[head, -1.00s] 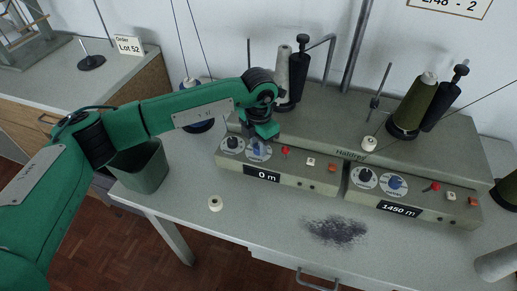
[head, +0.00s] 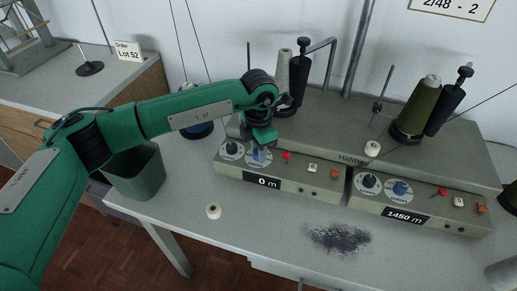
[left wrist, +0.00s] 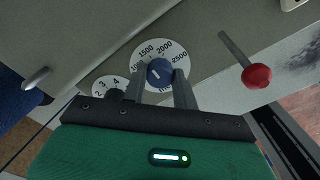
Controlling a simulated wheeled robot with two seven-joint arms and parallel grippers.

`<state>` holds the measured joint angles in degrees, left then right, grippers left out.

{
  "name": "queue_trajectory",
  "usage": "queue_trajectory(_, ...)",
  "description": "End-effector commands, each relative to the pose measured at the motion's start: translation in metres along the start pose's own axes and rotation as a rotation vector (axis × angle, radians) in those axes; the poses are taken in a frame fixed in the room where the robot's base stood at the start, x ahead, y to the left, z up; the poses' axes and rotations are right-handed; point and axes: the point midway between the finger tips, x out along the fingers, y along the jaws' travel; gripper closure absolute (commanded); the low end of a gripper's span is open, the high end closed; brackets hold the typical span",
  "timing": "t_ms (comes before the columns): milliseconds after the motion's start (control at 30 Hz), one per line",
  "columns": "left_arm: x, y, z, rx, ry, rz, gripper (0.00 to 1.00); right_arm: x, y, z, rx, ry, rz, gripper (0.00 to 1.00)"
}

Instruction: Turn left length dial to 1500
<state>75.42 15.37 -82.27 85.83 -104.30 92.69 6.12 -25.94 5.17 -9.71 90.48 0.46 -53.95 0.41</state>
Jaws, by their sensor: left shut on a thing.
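The left length dial, a blue knob (left wrist: 160,73) on a white scale, sits on the front of the left winder unit (head: 318,176). My left gripper (head: 258,148) is on it; in the left wrist view its two fingers (left wrist: 161,85) stand on either side of the knob, shut on it. The scale reads 1500, 2000 and 2500 around the knob. The white pointer line on the knob points toward the upper left. The left display (head: 263,181) reads 0 m. My right gripper is in neither view.
Beside the blue dial is a black dial (head: 231,149), with a red lever (left wrist: 256,76) on the other side. The right unit has its own blue dial (head: 401,188) and a 1450 m display (head: 405,216). A small white spool (head: 213,211) lies on the table in front.

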Motion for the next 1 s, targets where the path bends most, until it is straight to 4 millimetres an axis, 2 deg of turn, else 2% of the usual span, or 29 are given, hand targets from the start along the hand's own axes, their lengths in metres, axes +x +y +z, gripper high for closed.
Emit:
queue_trajectory(100, -0.002, 0.001, 0.001, -0.001, -0.004, 0.002, 0.94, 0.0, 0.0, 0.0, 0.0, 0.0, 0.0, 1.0)
queue_trajectory(133, -0.002, 0.001, 0.001, -0.001, -0.004, 0.002, 0.7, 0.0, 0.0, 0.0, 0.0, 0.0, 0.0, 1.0)
queue_trajectory(233, -0.002, 0.001, 0.001, -0.001, -0.003, 0.002, 0.5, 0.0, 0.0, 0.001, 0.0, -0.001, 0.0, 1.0)
queue_trajectory(500, -0.001, 0.0, 0.0, -0.001, -0.002, 0.001, 0.5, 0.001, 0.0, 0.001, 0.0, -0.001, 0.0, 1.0)
queue_trajectory(633, -0.008, 0.001, 0.001, -0.001, -0.003, 0.002, 0.5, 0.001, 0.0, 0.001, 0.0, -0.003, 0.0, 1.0)
queue_trajectory(767, -0.029, 0.001, 0.001, 0.0, -0.004, 0.003, 0.5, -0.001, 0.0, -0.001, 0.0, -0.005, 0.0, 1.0)
queue_trajectory(1000, -0.085, 0.001, 0.001, -0.001, -0.004, 0.004, 0.5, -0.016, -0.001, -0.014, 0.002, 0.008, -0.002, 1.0)
